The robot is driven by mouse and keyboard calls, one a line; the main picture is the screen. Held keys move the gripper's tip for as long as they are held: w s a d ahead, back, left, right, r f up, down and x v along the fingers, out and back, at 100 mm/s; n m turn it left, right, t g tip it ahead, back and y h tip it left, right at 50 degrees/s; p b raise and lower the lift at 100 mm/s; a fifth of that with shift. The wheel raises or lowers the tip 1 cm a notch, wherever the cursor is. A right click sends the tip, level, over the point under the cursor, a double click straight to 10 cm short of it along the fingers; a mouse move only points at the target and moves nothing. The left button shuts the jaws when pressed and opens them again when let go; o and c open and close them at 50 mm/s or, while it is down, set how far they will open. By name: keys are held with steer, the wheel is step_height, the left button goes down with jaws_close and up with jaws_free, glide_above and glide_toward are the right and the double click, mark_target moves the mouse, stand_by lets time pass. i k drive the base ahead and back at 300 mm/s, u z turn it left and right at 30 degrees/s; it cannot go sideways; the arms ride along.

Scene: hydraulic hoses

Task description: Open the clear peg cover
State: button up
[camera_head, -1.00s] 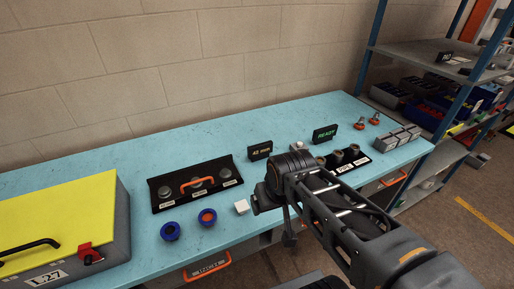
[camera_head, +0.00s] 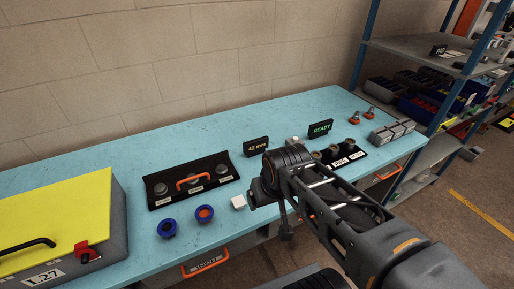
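A black panel (camera_head: 160,204) with several grey round pegs lies on the blue bench at centre left, with small white labels along its front. An orange handle (camera_head: 193,178) stands over the middle of the panel. The clear cover itself is too faint to make out; the handle appears to belong to it, and the handle looks low over the pegs. My gripper (camera_head: 254,196) is at the end of my arm, right of the panel and apart from the handle.
A yellow-topped grey case (camera_head: 62,212) stands at left. A "42 mm" sign (camera_head: 257,147) and a "READY" sign (camera_head: 320,128) stand behind. My arm partly hides a pipe rack (camera_head: 352,158).

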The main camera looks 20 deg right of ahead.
mark_target(190, 171)
steer(key=z, duration=1.95)
steer(key=k, duration=1.1)
steer(key=u, duration=2.05)
steer(key=i, duration=0.5)
steer(key=z, duration=0.1)
